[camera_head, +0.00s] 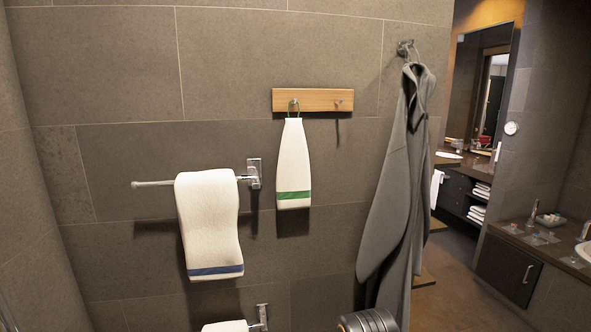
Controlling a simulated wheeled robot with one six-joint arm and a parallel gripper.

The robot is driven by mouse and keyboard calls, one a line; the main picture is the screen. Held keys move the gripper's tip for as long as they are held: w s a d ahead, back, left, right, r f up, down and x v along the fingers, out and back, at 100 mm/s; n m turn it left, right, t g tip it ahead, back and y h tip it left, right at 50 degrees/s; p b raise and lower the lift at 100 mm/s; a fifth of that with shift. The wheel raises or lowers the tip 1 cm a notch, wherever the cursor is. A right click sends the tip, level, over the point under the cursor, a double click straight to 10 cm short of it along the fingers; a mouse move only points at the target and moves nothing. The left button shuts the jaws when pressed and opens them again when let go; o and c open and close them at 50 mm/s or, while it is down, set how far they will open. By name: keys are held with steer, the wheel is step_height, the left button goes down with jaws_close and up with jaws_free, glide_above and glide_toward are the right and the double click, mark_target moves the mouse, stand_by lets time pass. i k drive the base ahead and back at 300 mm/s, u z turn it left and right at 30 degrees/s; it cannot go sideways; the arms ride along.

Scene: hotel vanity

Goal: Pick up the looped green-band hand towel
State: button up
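The looped green-band hand towel (294,165) is white with a green band near its lower edge. It hangs by a green loop (294,109) from the left peg of a wooden peg board (315,100) on the tiled wall. The towel hangs straight down and narrows toward the loop. My gripper's fingers do not show in the head view. A dark ribbed cylindrical part at the bottom edge may be part of my arm.
A white towel with a blue band (211,225) drapes over a metal bar (155,184) at left. A grey robe (399,190) hangs from a hook at right. A toilet roll (226,326) is low at bottom. A vanity (459,190) stands beyond the opening at right.

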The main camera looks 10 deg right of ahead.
mark_target(293, 183)
steer(key=u, duration=4.05)
steer(key=k, duration=2.05)
steer(key=z, duration=1.7)
steer(key=i, duration=0.25)
steer(key=u, duration=0.15)
